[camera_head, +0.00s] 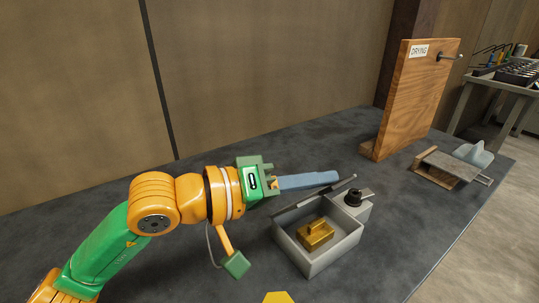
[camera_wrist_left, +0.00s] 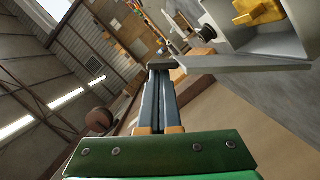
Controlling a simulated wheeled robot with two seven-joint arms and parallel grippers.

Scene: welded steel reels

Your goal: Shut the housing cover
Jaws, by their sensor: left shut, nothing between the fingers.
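The grey housing (camera_head: 318,258) is an open box on the dark table, with a brass-coloured block (camera_head: 315,235) inside. Its cover (camera_head: 312,199) stands raised along the far side, seen nearly edge-on. In the left wrist view the cover (camera_wrist_left: 245,63) is a flat grey plate beside the housing (camera_wrist_left: 285,42). My left gripper (camera_head: 335,177) is shut and empty, its long blue-grey fingers pointing right behind the cover. In the left wrist view its fingertips (camera_wrist_left: 160,70) are close to the cover's end; I cannot tell whether they touch.
A wooden board marked DRYING (camera_head: 410,100) with a peg stands at the back right. A small wood-and-metal stand (camera_head: 447,167) and a pale blue object (camera_head: 474,154) lie right of it. The table's right front is clear.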

